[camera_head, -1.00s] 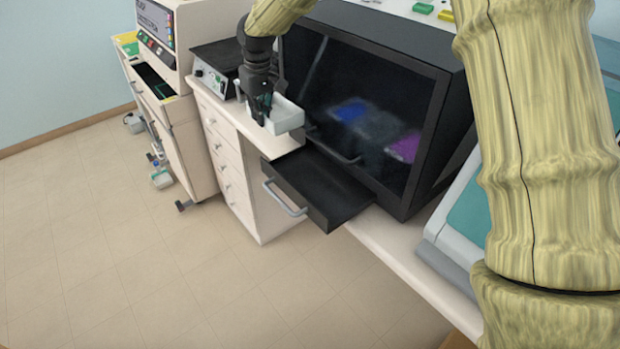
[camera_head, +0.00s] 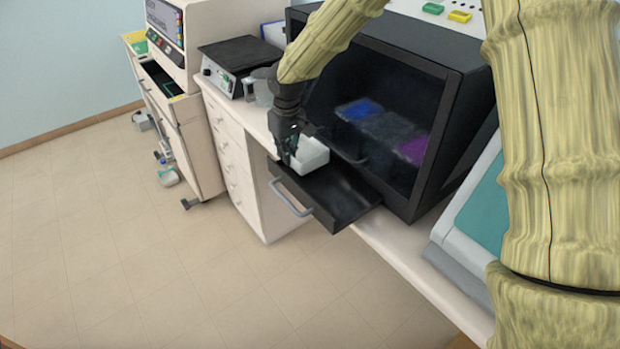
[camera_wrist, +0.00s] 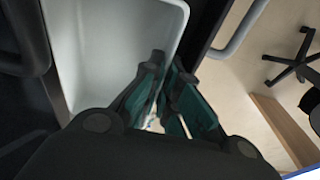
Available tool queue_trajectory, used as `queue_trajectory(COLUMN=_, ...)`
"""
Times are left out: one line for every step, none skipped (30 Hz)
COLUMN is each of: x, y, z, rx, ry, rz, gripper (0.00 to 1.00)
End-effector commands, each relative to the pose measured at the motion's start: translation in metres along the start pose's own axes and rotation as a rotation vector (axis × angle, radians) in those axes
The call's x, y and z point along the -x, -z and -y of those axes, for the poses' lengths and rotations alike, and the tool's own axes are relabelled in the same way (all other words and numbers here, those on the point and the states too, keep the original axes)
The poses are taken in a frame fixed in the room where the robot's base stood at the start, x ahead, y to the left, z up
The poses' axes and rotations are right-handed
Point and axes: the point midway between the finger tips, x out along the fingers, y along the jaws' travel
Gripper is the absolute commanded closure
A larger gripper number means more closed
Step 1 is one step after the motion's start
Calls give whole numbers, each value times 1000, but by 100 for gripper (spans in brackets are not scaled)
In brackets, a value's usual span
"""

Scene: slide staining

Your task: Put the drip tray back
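The drip tray (camera_head: 314,153), a white open box, is held over the inner left part of a pulled-out black drawer (camera_head: 345,205). I cannot tell whether it touches the drawer floor. My gripper (camera_head: 288,155) is shut on the tray's near left wall. In the wrist view my gripper (camera_wrist: 167,68) has its fingertips on either side of the tray wall, and the tray (camera_wrist: 110,45) fills the upper left. The fingers and wrist hide part of the tray's left side.
The drawer belongs to a black cabinet (camera_head: 455,120) with a dark window, showing blue and purple items inside. A glass jug (camera_head: 262,88) and a hotplate (camera_head: 238,60) stand to the left. A grey and teal device (camera_head: 465,235) stands right. Open floor lies in front.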

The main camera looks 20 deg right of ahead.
Motion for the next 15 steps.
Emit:
queue_trajectory(x=4, y=-11, z=0, rx=2, ry=0, rz=1, gripper=100)
queue_trajectory(x=5, y=-17, z=0, rx=2, ry=0, rz=1, gripper=100)
queue_trajectory(x=6, y=-25, z=0, rx=1, ry=0, rz=2, gripper=100)
queue_trajectory(x=7, y=-31, z=0, rx=2, ry=0, rz=1, gripper=100)
queue_trajectory(x=8, y=-37, z=0, rx=2, ry=0, rz=1, gripper=100)
queue_trajectory(x=9, y=-46, z=0, rx=1, ry=0, rz=2, gripper=100)
queue_trajectory(x=9, y=-51, z=0, rx=1, ry=1, rz=2, gripper=100)
queue_trajectory(x=10, y=-57, z=0, rx=1, ry=1, rz=1, gripper=100)
queue_trajectory(x=11, y=-64, z=0, rx=1, ry=0, rz=2, gripper=100)
queue_trajectory(x=11, y=-69, z=0, rx=1, ry=0, rz=1, gripper=100)
queue_trajectory(x=12, y=-74, z=0, rx=1, ry=0, rz=1, gripper=100)
queue_trajectory(x=12, y=-78, z=0, rx=1, ry=0, rz=0, gripper=100)
queue_trajectory(x=12, y=-82, z=0, rx=1, ry=-1, rz=1, gripper=100)
queue_trajectory(x=12, y=-85, z=0, rx=1, ry=-1, rz=1, gripper=100)
queue_trajectory(x=12, y=-88, z=0, rx=1, ry=-1, rz=1, gripper=100)
